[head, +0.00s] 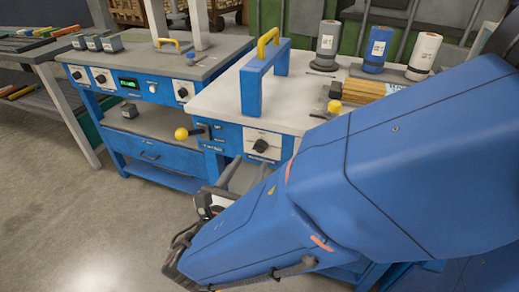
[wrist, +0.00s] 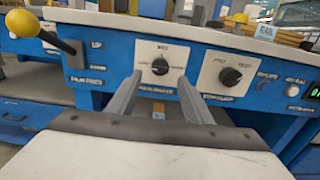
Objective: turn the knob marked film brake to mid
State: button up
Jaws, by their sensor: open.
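In the wrist view a black rotary knob (wrist: 160,66) sits on a white plate on the blue panel, between and beyond my fingertips. The label under it is too blurred to read surely; a small mark above it seems to read mid. I cannot tell its pointer's setting. A second black knob (wrist: 230,76) on another white plate is to the right. In the head view a black knob (head: 261,146) shows on the bench front. My gripper (wrist: 159,92) is open and empty, its two grey fingers pointing at the panel, apart from the left knob.
A yellow ball-ended lever (wrist: 20,23) sticks out left of the knobs. Two small buttons (wrist: 292,90) are at the right. A blue handle frame (head: 262,75) stands on the bench top. Another control bench (head: 150,85) is at left. Open floor lies in front.

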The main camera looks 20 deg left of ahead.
aim_at(258, 152)
jog(key=shift+w+d, duration=0.2)
jog(key=shift+w, duration=2.9)
jog(key=c, duration=1.1)
